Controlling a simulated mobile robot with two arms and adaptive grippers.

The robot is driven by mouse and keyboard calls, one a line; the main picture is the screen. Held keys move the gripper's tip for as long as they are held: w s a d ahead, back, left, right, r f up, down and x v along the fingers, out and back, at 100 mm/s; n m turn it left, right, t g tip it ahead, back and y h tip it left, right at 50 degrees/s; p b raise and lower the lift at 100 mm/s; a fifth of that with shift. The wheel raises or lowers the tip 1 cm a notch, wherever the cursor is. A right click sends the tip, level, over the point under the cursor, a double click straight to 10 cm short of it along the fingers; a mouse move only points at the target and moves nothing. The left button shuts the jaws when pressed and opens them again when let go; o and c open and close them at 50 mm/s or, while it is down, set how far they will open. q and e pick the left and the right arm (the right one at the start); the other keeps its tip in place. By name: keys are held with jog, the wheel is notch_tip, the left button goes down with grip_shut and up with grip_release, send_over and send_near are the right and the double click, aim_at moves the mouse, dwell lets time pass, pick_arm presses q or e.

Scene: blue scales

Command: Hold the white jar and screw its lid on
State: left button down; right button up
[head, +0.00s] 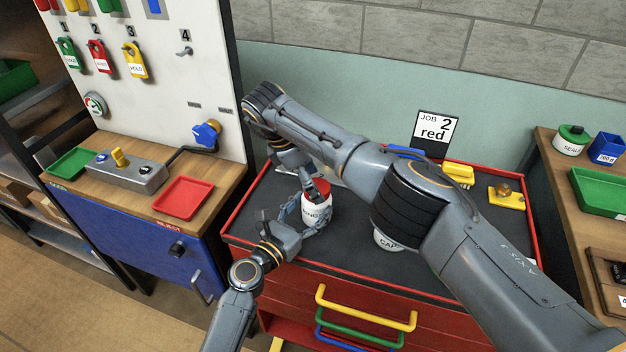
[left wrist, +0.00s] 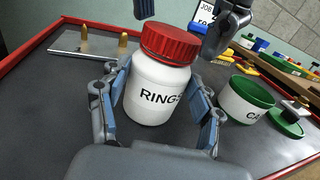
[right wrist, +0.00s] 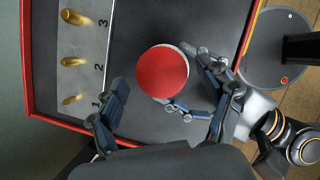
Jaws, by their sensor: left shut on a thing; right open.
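The white jar (left wrist: 158,92), lettered "RINGS", stands upright on the dark top of the red cabinet. Its red lid (left wrist: 174,42) sits on the jar's mouth; I cannot tell how tightly. In the head view the jar (head: 316,213) is partly covered by my grippers. My left gripper (left wrist: 165,115) is shut around the jar's body from the front. My right gripper (right wrist: 165,112) is open above the jar, pointing down. In the right wrist view the red lid (right wrist: 162,72) shows from above, between and just beyond its fingers, apparently not gripped.
A second white jar (left wrist: 240,102) with a green rim stands to the right, a green lid (left wrist: 285,122) beside it. A plate with brass pegs (right wrist: 75,60) lies behind the jar. A "JOB 2 red" card (head: 436,130) and yellow items (head: 458,174) are at the back.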

jog(key=shift+r, duration=2.3)
jog(key=shift+c, duration=0.4)
